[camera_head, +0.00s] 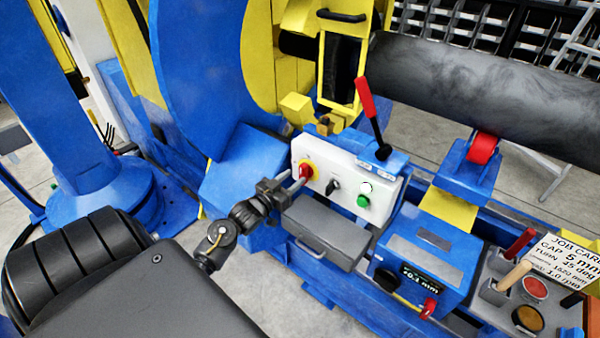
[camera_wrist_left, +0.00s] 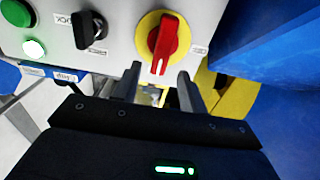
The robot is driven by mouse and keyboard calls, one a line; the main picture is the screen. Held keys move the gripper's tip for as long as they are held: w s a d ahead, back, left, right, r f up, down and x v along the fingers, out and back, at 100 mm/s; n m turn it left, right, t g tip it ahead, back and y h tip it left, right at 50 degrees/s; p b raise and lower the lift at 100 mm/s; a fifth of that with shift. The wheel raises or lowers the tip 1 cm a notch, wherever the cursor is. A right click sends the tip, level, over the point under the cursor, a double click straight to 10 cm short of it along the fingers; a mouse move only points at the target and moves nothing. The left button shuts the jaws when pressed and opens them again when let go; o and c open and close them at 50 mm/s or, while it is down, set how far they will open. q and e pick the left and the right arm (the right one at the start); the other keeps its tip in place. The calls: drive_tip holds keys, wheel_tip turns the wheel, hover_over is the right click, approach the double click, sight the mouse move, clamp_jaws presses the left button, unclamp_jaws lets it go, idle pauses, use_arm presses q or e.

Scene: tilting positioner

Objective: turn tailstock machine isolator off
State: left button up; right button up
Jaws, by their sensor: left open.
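The isolator is a red rotary handle (camera_head: 306,170) on a yellow round plate, at the left end of a white control panel (camera_head: 345,172). In the left wrist view the red handle (camera_wrist_left: 164,42) points along the picture's vertical, slightly tilted, on its yellow plate (camera_wrist_left: 147,25). My left gripper (camera_head: 297,180) is at the isolator, its two fingers apart. In the left wrist view the fingertips of my left gripper (camera_wrist_left: 159,78) lie just below the handle, one to each side, with nothing between them. I cannot tell whether they touch the handle or plate. My right gripper is out of view.
A black selector (camera_head: 333,186), a white lamp (camera_head: 366,188) and a green button (camera_head: 362,201) share the panel. A red-handled lever (camera_head: 368,105) rises behind it. A grey drawer box (camera_head: 325,230) stands in front. A large dark cylinder (camera_head: 470,90) lies at the back right.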

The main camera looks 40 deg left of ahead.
sight(300, 172)
use_arm(q)
drive_tip(key=shift+w, duration=2.1)
